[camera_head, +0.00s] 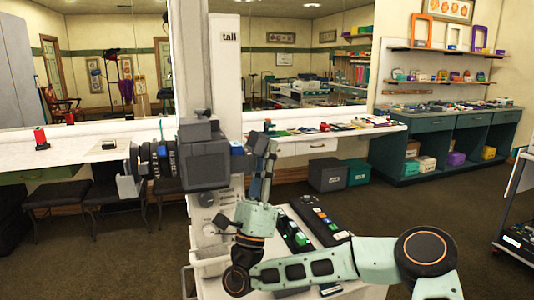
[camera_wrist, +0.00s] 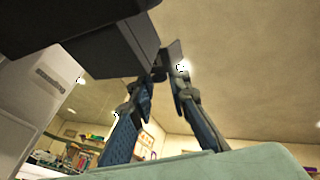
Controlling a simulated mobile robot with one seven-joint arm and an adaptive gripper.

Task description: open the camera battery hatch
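A dark grey video camera (camera_head: 204,158) with its lens (camera_head: 150,158) to the left stands on a pale support. A small blue part (camera_head: 237,148) shows on its right side. Contact is unclear, and the tips are too dark to tell any gap. I cannot make out the battery hatch or its state.
A white cart top (camera_head: 275,270) below my arm carries black trays (camera_head: 322,222) with small items. A white counter (camera_head: 345,131) runs behind, with grey and green boxes (camera_head: 328,177) beneath. A teal shelf unit (camera_head: 440,140) stands back right; open floor lies between.

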